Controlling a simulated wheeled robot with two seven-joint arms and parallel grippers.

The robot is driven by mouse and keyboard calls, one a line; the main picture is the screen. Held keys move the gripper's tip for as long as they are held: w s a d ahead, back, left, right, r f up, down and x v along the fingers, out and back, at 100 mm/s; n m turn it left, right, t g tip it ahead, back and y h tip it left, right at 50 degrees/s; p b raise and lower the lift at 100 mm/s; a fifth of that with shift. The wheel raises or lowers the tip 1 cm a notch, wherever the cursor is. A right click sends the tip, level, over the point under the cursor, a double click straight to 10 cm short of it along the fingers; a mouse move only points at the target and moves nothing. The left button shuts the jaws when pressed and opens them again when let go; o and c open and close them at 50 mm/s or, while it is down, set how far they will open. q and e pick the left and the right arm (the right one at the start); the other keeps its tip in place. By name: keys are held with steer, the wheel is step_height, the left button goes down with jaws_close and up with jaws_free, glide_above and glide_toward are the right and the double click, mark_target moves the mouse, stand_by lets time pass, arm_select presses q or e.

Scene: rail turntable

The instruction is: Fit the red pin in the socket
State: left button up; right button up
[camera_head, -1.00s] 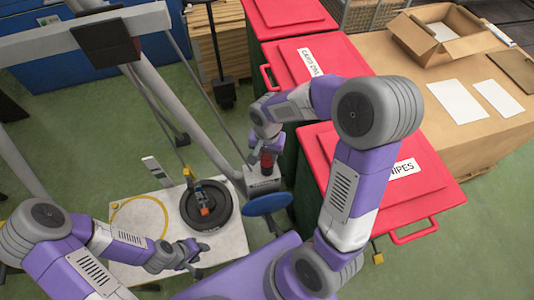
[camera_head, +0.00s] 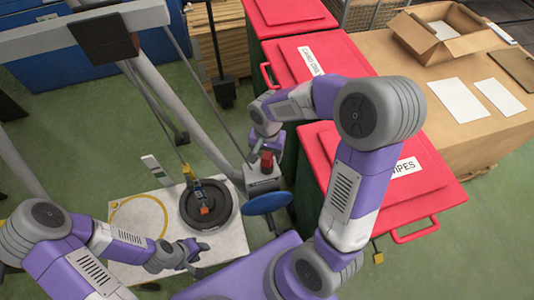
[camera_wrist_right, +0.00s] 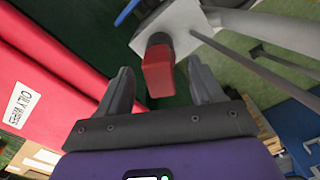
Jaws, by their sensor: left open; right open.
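The red pin (camera_head: 266,161) stands upright on the grey socket block (camera_head: 264,182), left of the red bins. How deep it sits in the socket is hidden. In the right wrist view, the red pin (camera_wrist_right: 158,75) shows ahead of and between the two spread fingers, and the grey block (camera_wrist_right: 186,22) lies beyond it. My right gripper (camera_head: 274,146) is open, just behind the pin, and looks clear of it. My left gripper (camera_head: 194,254) is open and empty, low over the front of the white plate (camera_head: 226,247).
Red-lidded bins (camera_head: 432,192) stand close on the right. A thin grey rod (camera_head: 222,142) slopes down toward the block.

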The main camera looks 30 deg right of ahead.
step_height(320, 180, up, 7)
steer(key=shift+p, duration=0.3)
stand_by(0.7)
